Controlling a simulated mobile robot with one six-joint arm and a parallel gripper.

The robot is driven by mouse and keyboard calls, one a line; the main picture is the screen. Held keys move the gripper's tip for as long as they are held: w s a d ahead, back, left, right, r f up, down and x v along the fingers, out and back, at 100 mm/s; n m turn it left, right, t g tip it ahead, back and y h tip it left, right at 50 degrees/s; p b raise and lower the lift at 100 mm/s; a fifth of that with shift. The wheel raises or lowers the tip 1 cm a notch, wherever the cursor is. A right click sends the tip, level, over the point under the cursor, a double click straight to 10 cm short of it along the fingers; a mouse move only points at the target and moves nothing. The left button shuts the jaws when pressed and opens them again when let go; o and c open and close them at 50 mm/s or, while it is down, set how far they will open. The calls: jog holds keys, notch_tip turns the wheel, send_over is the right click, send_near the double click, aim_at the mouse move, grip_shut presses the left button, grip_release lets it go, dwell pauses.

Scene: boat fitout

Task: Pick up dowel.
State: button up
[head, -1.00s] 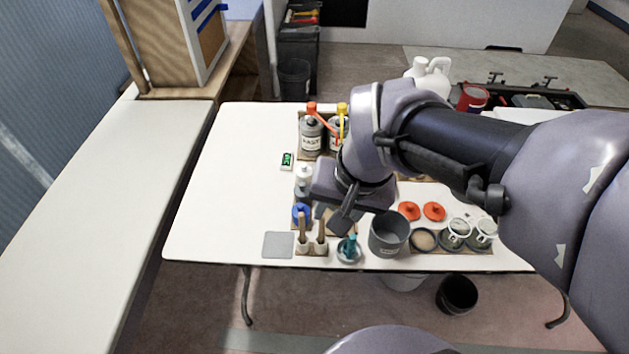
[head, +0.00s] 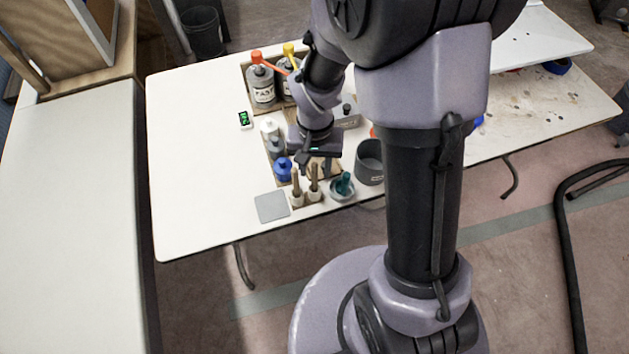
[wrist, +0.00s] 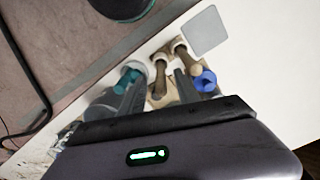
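Two wooden dowel-like sticks stand upright in white holders near the table's front edge, a left one (head: 296,184) and a right one (head: 314,178). In the wrist view they show as a near stick (wrist: 158,88) and a farther stick (wrist: 187,59). Which one the task means cannot be told. My gripper (head: 316,162) hangs just above and behind them, pointing down. In the wrist view its two dark fingers (wrist: 159,77) are apart, with the near stick in line between them. Nothing is held; the gap in depth is unclear.
A teal tool in a grey dish (head: 342,187) stands close right of the sticks. A blue-capped bottle (head: 282,168) is behind them, a dark grey tub (head: 370,160) farther right. A flat grey pad (head: 271,207) lies left. The table's left side is clear.

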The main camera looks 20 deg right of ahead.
aim_at(315, 174)
notch_tip(315, 174, down, 3)
jog(key=shift+f+b, duration=0.2)
jog(key=shift+b, duration=0.2)
jog(key=shift+c, duration=0.5)
grip_shut()
jog(key=shift+r, duration=0.1)
